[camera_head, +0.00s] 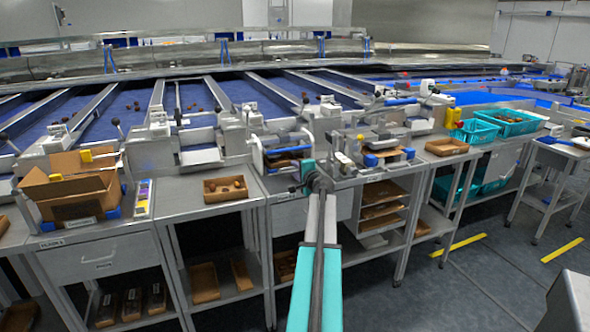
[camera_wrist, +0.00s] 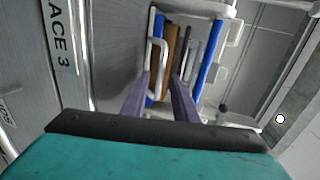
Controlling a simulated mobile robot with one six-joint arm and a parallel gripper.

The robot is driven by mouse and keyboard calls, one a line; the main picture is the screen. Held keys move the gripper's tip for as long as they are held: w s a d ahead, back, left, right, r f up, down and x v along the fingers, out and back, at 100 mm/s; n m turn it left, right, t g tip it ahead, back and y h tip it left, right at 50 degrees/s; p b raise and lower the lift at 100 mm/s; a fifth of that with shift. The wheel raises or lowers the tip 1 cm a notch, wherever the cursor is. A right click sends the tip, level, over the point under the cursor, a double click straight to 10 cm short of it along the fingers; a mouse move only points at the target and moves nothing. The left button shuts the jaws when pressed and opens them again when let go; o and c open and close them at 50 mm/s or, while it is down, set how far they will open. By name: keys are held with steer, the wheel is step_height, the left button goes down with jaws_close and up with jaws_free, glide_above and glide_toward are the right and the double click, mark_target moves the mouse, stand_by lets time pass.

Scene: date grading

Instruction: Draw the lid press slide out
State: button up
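The lid press (camera_head: 283,152) stands on the bench in front of my arm in the head view, with a white frame and blue parts. In the wrist view it shows as a white frame with blue side rails (camera_wrist: 209,55) and a brown slab between them. A white bar handle (camera_wrist: 163,62) runs at its near end. My gripper (camera_wrist: 161,77) has two purple fingers, apart, on either side of the lower part of this handle. I cannot tell whether they touch it. In the head view my gripper (camera_head: 308,170) is at the press's right front corner, its fingers too small to make out.
A second device (camera_head: 380,150) stands close on the right, with shelves of brown trays below. A brown tray of dates (camera_head: 226,196) sits on the bench to the left. An open carton (camera_head: 70,200) is further left.

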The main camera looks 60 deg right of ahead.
steer(key=shift+x, duration=0.85)
steer(key=shift+s, duration=0.1)
jaws_close()
stand_by(0.9)
